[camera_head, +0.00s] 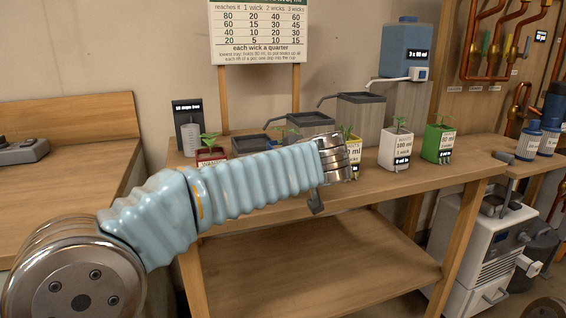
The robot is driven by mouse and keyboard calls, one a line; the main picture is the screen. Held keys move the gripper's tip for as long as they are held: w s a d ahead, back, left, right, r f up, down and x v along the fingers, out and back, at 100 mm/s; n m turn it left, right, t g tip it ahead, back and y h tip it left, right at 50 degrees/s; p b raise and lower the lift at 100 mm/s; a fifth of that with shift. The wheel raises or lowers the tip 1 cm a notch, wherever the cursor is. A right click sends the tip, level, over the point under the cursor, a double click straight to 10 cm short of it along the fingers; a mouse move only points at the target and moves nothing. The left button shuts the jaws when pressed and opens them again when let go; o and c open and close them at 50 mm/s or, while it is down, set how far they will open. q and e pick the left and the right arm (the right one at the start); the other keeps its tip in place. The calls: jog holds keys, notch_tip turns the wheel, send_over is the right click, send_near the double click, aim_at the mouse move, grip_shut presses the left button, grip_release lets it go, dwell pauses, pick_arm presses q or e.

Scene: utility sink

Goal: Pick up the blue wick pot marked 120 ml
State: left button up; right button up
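No pot that I can make out as blue and marked 120 ml shows. Potted seedlings stand in a row on the wooden bench: a red pot (211,156), a yellow pot (355,150) partly covered by my wrist, a white pot (396,152) reading 100 ml and a green pot (437,143). My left arm reaches across in front of the row. Only a dark piece of my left gripper (316,204) shows below the wrist; its fingers are not clear. My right gripper is out of view.
A wick chart (258,32) stands behind the bench (400,184). Stepped grey trays (361,115) and a blue tank (404,50) are at the back. A small display with a cup (188,125) stands at the left. Blue-and-white canisters (529,143) stand at the right.

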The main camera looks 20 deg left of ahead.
pick_arm(q)
jog(key=c, duration=1.1)
jog(key=shift+c, duration=0.5)
jog(key=shift+r, duration=0.1)
